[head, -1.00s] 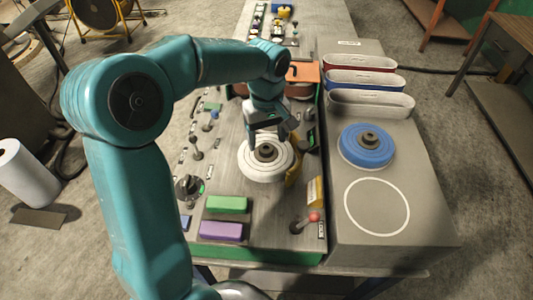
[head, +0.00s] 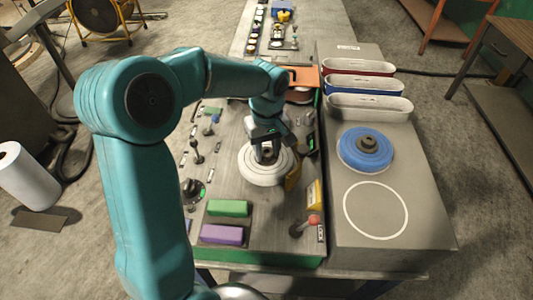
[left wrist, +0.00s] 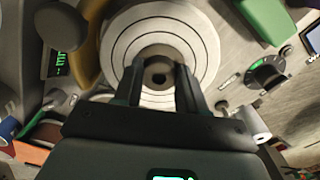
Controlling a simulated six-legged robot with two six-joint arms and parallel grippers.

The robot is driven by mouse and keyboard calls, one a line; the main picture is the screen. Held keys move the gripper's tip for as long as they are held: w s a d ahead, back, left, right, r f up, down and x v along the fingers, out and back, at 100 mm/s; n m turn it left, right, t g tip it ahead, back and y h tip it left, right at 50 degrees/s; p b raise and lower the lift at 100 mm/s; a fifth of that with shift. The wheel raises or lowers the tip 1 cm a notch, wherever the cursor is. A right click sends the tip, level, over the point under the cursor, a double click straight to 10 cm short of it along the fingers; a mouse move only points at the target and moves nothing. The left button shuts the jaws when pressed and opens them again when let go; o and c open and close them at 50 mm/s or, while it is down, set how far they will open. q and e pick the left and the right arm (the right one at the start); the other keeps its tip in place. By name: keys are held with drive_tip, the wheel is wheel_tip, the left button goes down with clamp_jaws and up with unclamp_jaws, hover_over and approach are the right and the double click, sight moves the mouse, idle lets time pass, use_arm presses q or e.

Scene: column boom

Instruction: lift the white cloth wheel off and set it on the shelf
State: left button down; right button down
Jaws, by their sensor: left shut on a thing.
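The white cloth wheel (head: 265,173) is a round stitched disc with a dark hub at its centre, at the front of the machine table. My left gripper (head: 266,152) comes down on it from above and is shut on its hub. In the left wrist view, the two fingers (left wrist: 157,80) sit on either side of the dark hub, with the white wheel (left wrist: 198,38) spread around them. The shelf (head: 420,215) is the grey surface on the right, with an empty white ring outline (head: 376,237). My right gripper is not in view.
A blue wheel (head: 365,150) lies on the shelf behind the outline, with several belts (head: 370,106) behind it. Green (head: 228,208) and purple (head: 222,235) blocks sit before the white wheel. A yellow guard (head: 292,178) and a red-knobbed lever (head: 306,225) stand to its right.

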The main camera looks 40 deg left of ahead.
sight(266, 152)
use_arm(q)
drive_tip(key=shift+r, duration=0.6)
wheel_tip(266, 152, up, 2)
drive_tip(key=shift+r+b, duration=0.2)
drive_tip(key=shift+b, duration=0.4)
drive_tip(key=s+d+b, duration=0.3)
drive_tip(key=s+b, duration=0.2)
drive_tip(key=s, duration=1.2)
drive_tip(key=shift+s+b, duration=0.4)
drive_tip(key=shift+s, duration=0.15)
